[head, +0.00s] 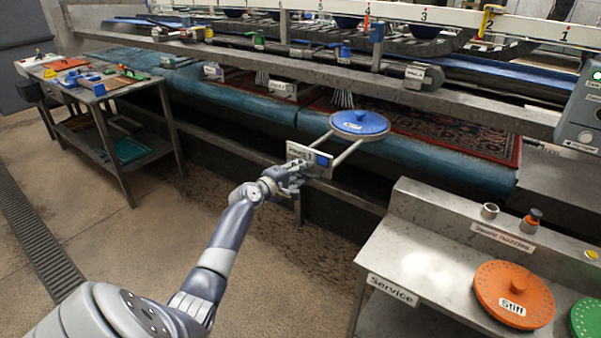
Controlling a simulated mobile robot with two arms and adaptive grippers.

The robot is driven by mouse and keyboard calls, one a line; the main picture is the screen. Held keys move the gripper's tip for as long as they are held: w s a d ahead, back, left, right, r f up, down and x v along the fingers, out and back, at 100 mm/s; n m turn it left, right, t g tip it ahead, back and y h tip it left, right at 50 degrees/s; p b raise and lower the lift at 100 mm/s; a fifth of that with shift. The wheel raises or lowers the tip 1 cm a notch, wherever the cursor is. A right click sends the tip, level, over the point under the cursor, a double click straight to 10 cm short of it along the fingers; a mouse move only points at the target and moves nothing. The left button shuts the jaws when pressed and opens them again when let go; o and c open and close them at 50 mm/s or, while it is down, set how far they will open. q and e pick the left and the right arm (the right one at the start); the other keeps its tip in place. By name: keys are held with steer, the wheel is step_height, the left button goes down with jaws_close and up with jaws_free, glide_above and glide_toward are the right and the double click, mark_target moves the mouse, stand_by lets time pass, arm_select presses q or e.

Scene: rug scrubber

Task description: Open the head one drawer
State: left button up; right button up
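The head one drawer shows as a small pale front plate (310,160) with a label too small to read surely, joined to two light rails. It stands out from the machine's front toward me. A round blue disc (360,122) with white lettering sits at the rails' far part. My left gripper (294,172) is at the left part of the front plate, touching it or very close. Its fingers are small and partly merged with the plate, so I cannot tell whether they are shut on it. My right gripper is not in view.
A service bench (418,262) with an orange "Stiff" disc (513,294) and a green disc (588,318) stands at the right. A tool table (115,84) stands at the left. A patterned rug (450,137) lies in the machine behind the disc. Floor is clear left of my arm.

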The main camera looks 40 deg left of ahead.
arm_select(q)
steer(key=v, duration=1.2)
stand_by(0.5)
steer(key=s+d+f+m+g, duration=0.2)
steer(key=s+d+f+g, duration=0.15)
steer(key=f, duration=0.85)
steer(key=s+d+f+m+g, duration=0.2)
steer(key=s+d+f+m, duration=0.15)
steer(key=f, duration=0.95)
steer(key=s+d+f+m+g, duration=0.1)
steer(key=s+d+f+g, duration=0.2)
steer(key=f, duration=0.9)
steer(key=s+d+f+m+g, duration=0.2)
steer(key=s+d+f+m, duration=0.3)
steer(key=s, duration=0.7)
steer(key=s+d+f+m+g+h, duration=0.1)
steer(key=s+d+f+m+g, duration=0.1)
steer(key=s+d+f+m, duration=0.3)
steer(key=s+d+f+m+g, duration=0.2)
steer(key=s+d+f+m, duration=0.3)
steer(key=s+d+f, duration=0.6)
steer(key=s+f, duration=0.1)
steer(key=s, duration=0.7)
steer(key=shift+s+f+h, duration=0.15)
steer(key=shift+h, duration=0.15)
